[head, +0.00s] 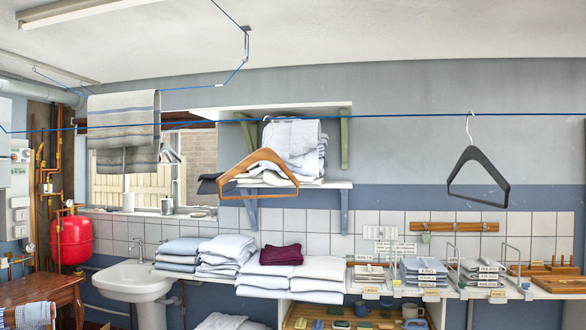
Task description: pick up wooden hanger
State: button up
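The wooden hanger (258,158) is orange-brown and triangular, with a straight lower bar. It hangs left of the picture's middle, in front of the wall shelf with folded cloth. Its top lies below the blue line (400,116); I cannot make out its hook or how it is held up. A second hanger (478,152), dark grey to black, hangs tilted from the same line by a metal hook at the right. My gripper is not in view.
Below are a white sink (132,280), stacks of folded linen (232,250), a counter with wire racks (455,290) and a red tank (74,242). The wall between the two hangers is clear.

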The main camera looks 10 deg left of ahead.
aim_at(262, 154)
jog(key=i, duration=0.95)
jog(key=u, duration=0.05)
